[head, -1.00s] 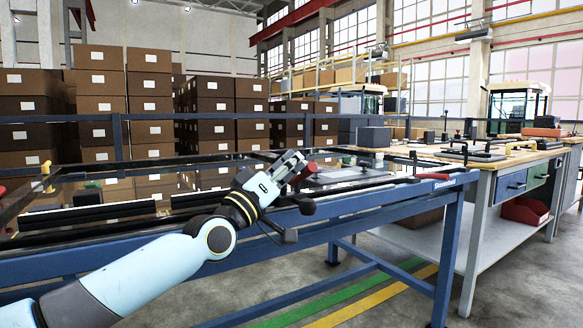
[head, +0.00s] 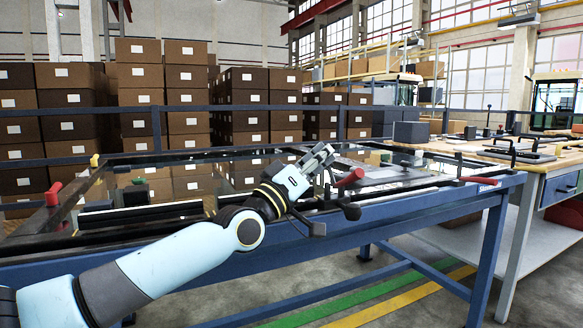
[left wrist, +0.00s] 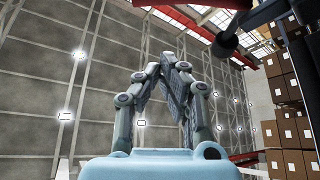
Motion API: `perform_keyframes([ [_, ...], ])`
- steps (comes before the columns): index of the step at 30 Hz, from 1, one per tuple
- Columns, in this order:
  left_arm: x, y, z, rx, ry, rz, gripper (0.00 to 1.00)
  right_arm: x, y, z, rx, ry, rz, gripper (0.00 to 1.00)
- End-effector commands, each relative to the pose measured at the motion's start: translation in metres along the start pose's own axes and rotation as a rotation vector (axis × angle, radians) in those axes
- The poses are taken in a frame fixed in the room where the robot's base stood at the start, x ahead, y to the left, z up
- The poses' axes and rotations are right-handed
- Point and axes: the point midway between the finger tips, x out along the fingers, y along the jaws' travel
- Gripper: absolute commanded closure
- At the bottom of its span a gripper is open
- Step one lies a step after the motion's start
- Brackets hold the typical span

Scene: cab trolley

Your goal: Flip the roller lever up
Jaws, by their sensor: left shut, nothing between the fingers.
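In the head view, a black lever with a round knob (head: 352,211) sticks out at the near edge of the blue-framed roller table (head: 415,211). In the left wrist view, the fingers (left wrist: 178,62) come together at the tips. A dark round knob on a rod (left wrist: 225,46) shows to their upper right. My right gripper is not in view.
A red handle (head: 350,178) sits close right of my left gripper. Another red handle (head: 53,194) is at the table's left end. A wooden workbench (head: 540,165) with tools stands at right. Stacked boxes (head: 135,100) stand behind a blue rail.

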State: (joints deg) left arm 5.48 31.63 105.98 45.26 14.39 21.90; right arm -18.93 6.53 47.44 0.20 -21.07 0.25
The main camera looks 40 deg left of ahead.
Motion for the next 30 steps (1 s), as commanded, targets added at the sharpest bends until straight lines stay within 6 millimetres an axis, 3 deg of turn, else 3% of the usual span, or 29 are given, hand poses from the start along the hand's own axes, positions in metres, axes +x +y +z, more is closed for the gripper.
perform_keyframes([
  [6,-0.049,0.002,-0.001,0.000,-0.004,-0.001,1.00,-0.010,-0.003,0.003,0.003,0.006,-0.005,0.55],
  [12,-0.074,0.002,0.000,0.000,-0.002,-0.001,1.00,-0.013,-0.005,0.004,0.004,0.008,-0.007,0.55],
  [30,-0.080,0.002,0.001,-0.001,0.000,0.000,1.00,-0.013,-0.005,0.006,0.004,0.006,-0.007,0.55],
])
